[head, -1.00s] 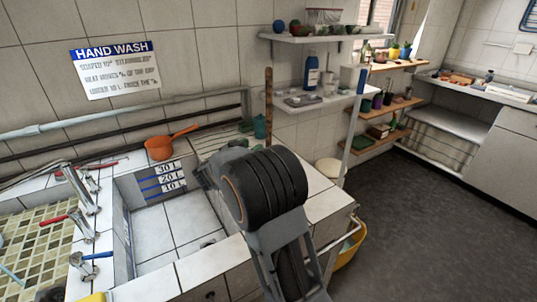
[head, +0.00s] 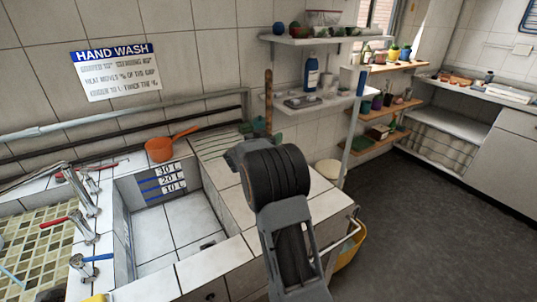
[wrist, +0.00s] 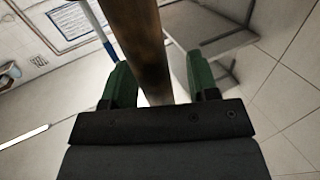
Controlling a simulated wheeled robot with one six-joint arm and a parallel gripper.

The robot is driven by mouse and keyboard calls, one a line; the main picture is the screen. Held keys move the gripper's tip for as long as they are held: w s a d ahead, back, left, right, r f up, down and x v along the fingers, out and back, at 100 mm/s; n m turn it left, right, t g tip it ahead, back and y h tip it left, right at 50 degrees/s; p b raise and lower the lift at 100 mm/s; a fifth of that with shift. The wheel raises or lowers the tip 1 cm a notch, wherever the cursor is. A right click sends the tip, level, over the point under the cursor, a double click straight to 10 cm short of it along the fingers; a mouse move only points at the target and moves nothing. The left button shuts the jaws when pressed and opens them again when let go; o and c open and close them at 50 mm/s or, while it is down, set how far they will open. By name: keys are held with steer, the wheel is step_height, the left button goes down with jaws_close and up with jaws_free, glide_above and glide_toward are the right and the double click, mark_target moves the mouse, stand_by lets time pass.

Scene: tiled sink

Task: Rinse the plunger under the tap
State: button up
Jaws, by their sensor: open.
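The plunger's wooden handle (head: 268,95) stands upright against the tiled wall, behind my arm in the head view. Its lower end is hidden there. In the wrist view a brown wooden shaft (wrist: 145,40) runs between the green fingers of my gripper (wrist: 158,68). The fingers are open, one on each side of the shaft, with a gap visible at least on the right. Taps with red (head: 55,222) and blue (head: 97,257) handles stand at the left, between two basins.
The tiled sink basin (head: 175,225) with litre marks is empty. An orange saucepan (head: 160,149) sits on its back ledge. Wall shelves (head: 310,102) with bottles and pots are right of the handle. A yellow bucket (head: 352,248) is at the counter's right end.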

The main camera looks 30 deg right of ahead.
steer(key=shift+d, duration=0.1)
jaws_close()
stand_by(0.5)
steer(key=shift+r, duration=0.1)
